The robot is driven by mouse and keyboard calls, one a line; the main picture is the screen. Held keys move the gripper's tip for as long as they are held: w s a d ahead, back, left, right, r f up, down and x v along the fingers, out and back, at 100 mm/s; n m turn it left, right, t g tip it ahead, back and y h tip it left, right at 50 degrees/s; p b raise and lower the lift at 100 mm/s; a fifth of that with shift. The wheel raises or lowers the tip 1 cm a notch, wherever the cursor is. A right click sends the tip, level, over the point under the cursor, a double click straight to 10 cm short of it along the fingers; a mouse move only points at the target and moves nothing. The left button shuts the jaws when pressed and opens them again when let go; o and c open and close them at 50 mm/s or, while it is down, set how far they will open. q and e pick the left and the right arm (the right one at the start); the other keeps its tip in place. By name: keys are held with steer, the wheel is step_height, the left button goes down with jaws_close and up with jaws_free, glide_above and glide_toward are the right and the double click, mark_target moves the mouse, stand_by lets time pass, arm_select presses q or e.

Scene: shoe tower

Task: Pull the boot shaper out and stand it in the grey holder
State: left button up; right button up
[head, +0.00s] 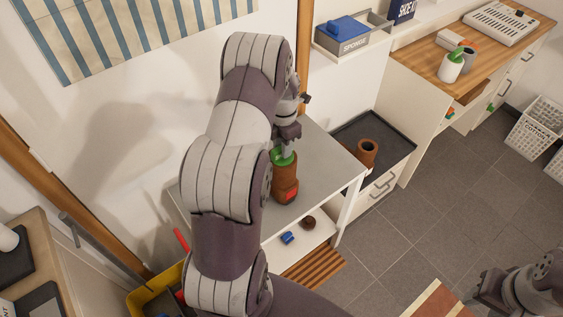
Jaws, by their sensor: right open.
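A brown boot (285,183) with a red patch low on its front stands upright on the grey bench top. The green top of the boot shaper (282,158) shows at its opening. My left gripper (286,148) points down at the green top, its fingers at or touching it. Whether they are closed on it is too small to tell. A small grey cup (468,56), possibly the grey holder, stands on the wooden counter behind a white pot (450,68) with a green top. My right gripper (483,294) is open at the lower right, over the floor.
A second brown boot (367,151) stands in a dark tray (398,133) right of the bench. A blue item (287,237) and a dark brown round item (309,222) lie on the lower shelf.

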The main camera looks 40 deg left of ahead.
arm_select(q)
jaws_close()
steer(key=shift+r+p, duration=0.7)
steer(key=shift+r, duration=0.05)
step_height(320, 180, up, 11)
steer(key=p, duration=0.8)
steer(key=shift+f, duration=0.2)
steer(key=shift+w+d, duration=0.1)
steer(key=shift+w, duration=0.05)
